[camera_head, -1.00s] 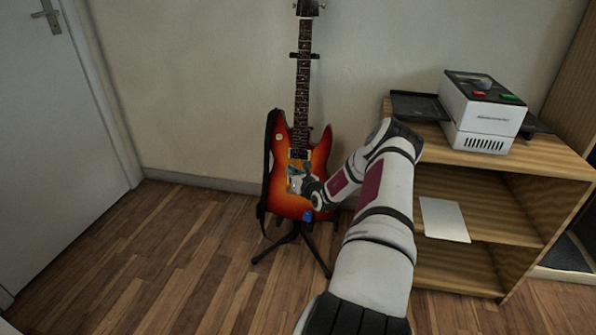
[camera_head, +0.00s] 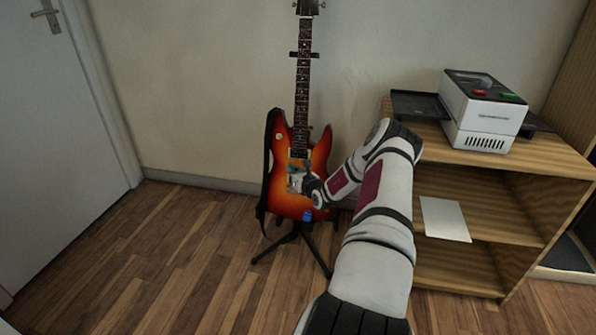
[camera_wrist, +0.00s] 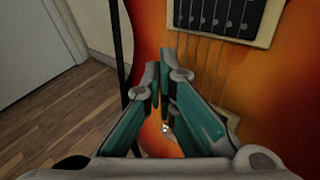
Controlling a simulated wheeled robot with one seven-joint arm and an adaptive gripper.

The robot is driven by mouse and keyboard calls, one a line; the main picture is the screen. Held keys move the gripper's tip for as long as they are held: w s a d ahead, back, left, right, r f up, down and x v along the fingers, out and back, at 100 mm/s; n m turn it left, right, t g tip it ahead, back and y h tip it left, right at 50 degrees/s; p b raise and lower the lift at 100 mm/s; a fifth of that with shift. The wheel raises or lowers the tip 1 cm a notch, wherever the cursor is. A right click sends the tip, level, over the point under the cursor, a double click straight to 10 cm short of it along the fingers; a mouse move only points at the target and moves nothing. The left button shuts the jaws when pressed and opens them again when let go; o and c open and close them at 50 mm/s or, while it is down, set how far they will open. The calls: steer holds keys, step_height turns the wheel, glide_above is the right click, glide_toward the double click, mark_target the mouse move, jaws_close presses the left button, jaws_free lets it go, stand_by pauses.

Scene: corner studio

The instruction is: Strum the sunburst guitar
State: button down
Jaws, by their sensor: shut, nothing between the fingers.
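The sunburst guitar (camera_head: 284,160) stands upright on a black stand (camera_head: 291,241) against the wall, its neck pointing up. In the wrist view the guitar body (camera_wrist: 262,100) fills the right side, with a pickup and several strings running down from it. My gripper (camera_wrist: 158,72) is shut and empty, its two fingertips together in front of the body beside the strings. I cannot tell whether the tips touch a string. In the head view my gripper (camera_head: 297,180) is small and partly hidden by my wrist, over the lower middle of the guitar body.
A wooden shelf (camera_head: 470,187) stands right of the guitar, close to my arm. It bears a white device (camera_head: 483,115), a black tray (camera_head: 417,104) and a pale flat sheet (camera_head: 444,219). A door (camera_head: 60,130) is at left. The floor (camera_head: 165,250) before it is clear.

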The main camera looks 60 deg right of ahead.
steer(key=shift+w+d, duration=0.15)
steer(key=shift+d, duration=0.2)
stand_by(0.4)
steer(key=shift+s+d, duration=0.25)
steer(key=shift+s, duration=0.35)
steer(key=shift+s+d, duration=0.25)
steer(key=shift+s, duration=0.4)
steer(key=shift+s+d, duration=0.25)
steer(key=shift+s, duration=0.35)
steer(key=shift+s+d+p, duration=0.2)
steer(key=shift+s+d, duration=0.2)
steer(key=shift+s, duration=0.5)
steer(key=shift+s+d+p, duration=0.15)
steer(key=shift+s+d, duration=0.2)
steer(key=shift+s, duration=0.5)
steer(key=shift+s+a+r+p, duration=0.1)
steer(key=shift+s+a+p, duration=0.1)
steer(key=shift+a+p, duration=0.3)
steer(key=shift+s+a+r+p, duration=0.1)
steer(key=shift+s+a+p, duration=0.1)
steer(key=shift+a+p, duration=0.25)
